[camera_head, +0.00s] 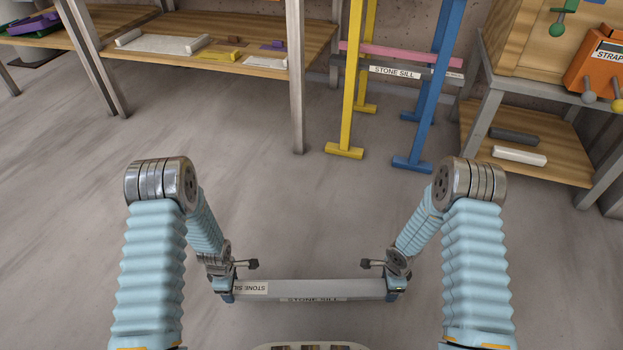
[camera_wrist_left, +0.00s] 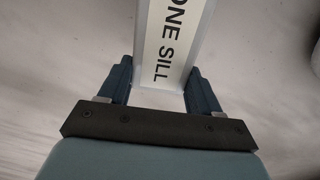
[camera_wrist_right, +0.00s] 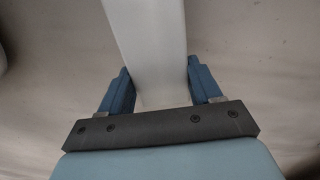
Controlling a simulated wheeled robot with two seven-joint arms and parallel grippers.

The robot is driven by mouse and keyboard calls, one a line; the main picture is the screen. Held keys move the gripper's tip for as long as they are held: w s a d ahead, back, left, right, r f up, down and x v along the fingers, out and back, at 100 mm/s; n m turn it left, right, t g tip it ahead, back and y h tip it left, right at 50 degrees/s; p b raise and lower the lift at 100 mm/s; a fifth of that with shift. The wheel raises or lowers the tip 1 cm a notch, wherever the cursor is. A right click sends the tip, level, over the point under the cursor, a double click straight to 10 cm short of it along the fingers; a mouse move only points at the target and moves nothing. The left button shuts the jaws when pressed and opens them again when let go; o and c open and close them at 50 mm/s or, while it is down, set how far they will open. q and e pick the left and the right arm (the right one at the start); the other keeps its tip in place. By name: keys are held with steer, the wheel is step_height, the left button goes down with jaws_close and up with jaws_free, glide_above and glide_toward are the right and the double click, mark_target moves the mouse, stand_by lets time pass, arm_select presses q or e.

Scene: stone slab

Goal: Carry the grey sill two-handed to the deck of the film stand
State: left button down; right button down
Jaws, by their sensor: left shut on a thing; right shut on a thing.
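The grey sill (camera_head: 330,287), a long bar with white "STONE SILL" labels, is held low and roughly level across the front of my body. My left gripper (camera_head: 228,288) is shut on its left end, and my right gripper (camera_head: 394,285) is shut on its right end. In the left wrist view the sill (camera_wrist_left: 170,65), label up, lies between the fingers (camera_wrist_left: 160,88). In the right wrist view its plain end (camera_wrist_right: 150,50) lies between the fingers (camera_wrist_right: 158,92). No stand carries a readable film-stand name, so I cannot tell which it is.
A yellow and blue rack (camera_head: 434,95) holds a pink bar (camera_head: 400,56) and a grey "STONE SILL" bar. A wooden shelf unit (camera_head: 270,50) with sheets and small blocks stands back left. A bench (camera_head: 487,100) with a lower shelf stands right. The floor (camera_head: 300,200) between is clear.

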arm_select(q)
steer(key=shift+r, duration=0.15)
arm_select(e)
steer(key=shift+r, duration=0.2)
